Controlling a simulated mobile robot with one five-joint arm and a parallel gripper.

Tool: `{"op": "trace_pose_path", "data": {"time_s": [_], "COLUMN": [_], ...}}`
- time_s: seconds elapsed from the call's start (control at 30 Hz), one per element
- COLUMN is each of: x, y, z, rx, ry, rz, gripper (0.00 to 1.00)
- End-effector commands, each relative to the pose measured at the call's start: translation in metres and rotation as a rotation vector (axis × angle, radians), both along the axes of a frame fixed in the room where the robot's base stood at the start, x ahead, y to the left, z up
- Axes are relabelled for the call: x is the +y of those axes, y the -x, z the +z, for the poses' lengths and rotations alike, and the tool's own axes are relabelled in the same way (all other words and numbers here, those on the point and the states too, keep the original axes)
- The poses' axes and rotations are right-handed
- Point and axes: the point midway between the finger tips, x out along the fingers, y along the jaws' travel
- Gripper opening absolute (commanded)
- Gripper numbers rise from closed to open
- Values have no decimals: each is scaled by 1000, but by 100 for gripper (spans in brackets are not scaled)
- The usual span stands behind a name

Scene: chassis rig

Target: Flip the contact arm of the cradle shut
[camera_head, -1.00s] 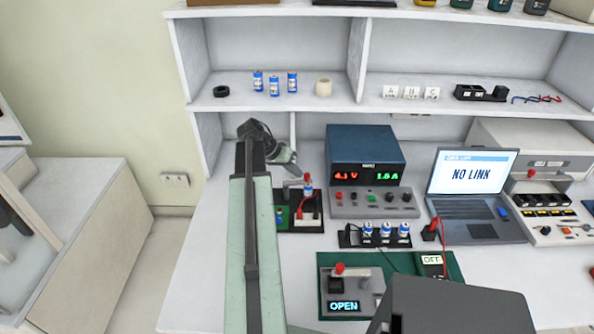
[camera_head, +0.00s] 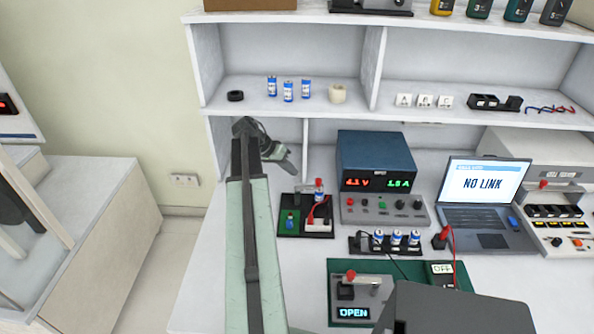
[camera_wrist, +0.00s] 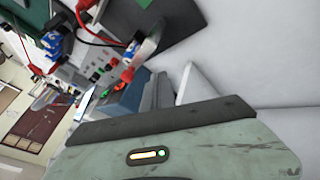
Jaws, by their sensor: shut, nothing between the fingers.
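A grey unit (camera_head: 366,296) sits on a green mat at the front of the bench. It has a black holder, a red knob (camera_head: 351,275) and a display reading OPEN. Farther back to its left, a dark base (camera_head: 290,226) carries a white holder with a blue cell, a red-topped part (camera_head: 319,184) and a red lead. I cannot tell which is the cradle with the contact arm. My gripper (camera_head: 287,164) is shut and empty, behind and left of the dark base, apart from both units. The wrist view is steeply tilted and does not show the fingertips clearly.
A blue power supply (camera_head: 375,163), a black rack (camera_head: 360,246) of blue cells and a laptop (camera_head: 485,205) reading NO LINK stand to the right. A shelf (camera_head: 260,95) overhangs the back. The bench left of my arm is clear.

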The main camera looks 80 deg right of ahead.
Motion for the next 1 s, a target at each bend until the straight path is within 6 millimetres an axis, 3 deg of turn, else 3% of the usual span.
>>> {"op": "trace_pose_path", "data": {"time_s": [0.03, 0.23, 0.4, 0.67, 0.83, 1.0], "x": [5, 21, 27, 28, 16, 8], "y": [-6, -32, -42, -44, -10, 6], "z": [27, 60, 69, 68, 98, 94], "rx": [1, 0, 0, 15, 285, 617], "ry": [0, 1, 0, -25, -90, -143], "rz": [1, 5, 7, 45, 221, 352], "gripper": [0, 0, 0, 0, 0, 0]}}
